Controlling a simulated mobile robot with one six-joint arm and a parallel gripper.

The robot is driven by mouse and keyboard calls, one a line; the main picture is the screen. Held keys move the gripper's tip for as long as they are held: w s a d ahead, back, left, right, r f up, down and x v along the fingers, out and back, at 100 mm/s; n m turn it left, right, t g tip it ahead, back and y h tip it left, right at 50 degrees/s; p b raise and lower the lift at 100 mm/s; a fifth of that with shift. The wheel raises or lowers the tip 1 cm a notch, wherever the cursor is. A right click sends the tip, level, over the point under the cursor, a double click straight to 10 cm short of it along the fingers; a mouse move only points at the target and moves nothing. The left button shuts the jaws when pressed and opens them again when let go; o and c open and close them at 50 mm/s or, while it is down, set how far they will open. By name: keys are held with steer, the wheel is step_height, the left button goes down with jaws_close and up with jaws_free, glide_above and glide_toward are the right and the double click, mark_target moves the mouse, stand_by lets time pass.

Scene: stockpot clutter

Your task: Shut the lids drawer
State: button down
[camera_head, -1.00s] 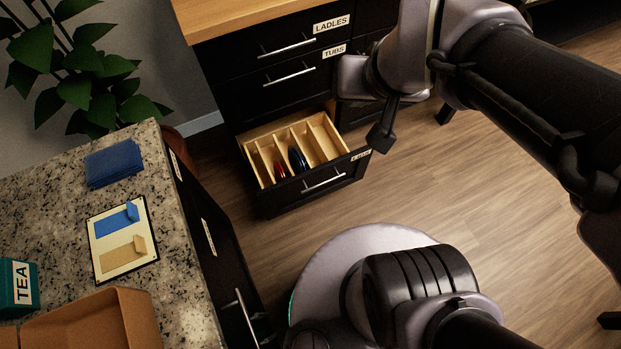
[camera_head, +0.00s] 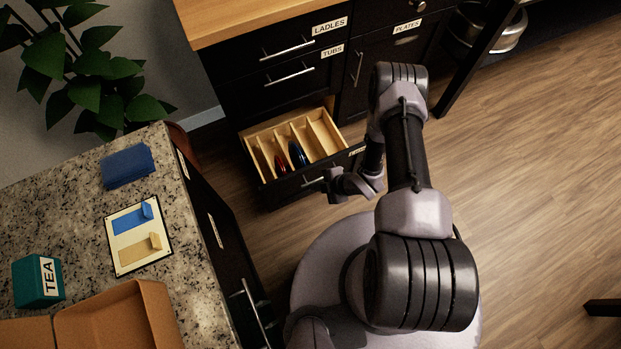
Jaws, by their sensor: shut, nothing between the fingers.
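The lids drawer (camera_head: 262,198) is the low drawer of the dark cabinet, pulled well out. Its wooden inside has several dividers, and a red lid (camera_head: 281,163) and a dark blue lid (camera_head: 298,154) stand in its slots. My gripper (camera_head: 329,184) is shut and empty, in front of the drawer's face near the handle (camera_head: 313,181). My wrist hides the right part of the front and most of its label. I cannot tell whether the fingers touch the drawer.
The ladles drawer (camera_head: 260,66) and tubs drawer (camera_head: 262,90) above are shut. A plates cupboard (camera_head: 385,60) stands to their right. A granite counter (camera_head: 60,205) with a teal tea box (camera_head: 28,284) and an open brown box (camera_head: 110,318) is at left.

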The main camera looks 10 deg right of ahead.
steer(key=b, duration=0.4)
glide_toward(293, 179)
step_height(293, 179, down, 4)
steer(key=s+a, duration=0.1)
steer(key=s, duration=0.2)
steer(key=w, duration=0.1)
steer(key=w+a+b, duration=0.1)
steer(key=w, duration=0.1)
steer(key=shift+w+a+r+b, duration=0.1)
steer(key=shift+w+b, duration=0.1)
steer(key=shift+w, duration=0.2)
steer(key=shift+w+a+r+b, duration=0.1)
steer(key=shift+w+a+b, duration=0.05)
steer(key=shift+w, duration=0.25)
steer(key=shift+r, duration=0.1)
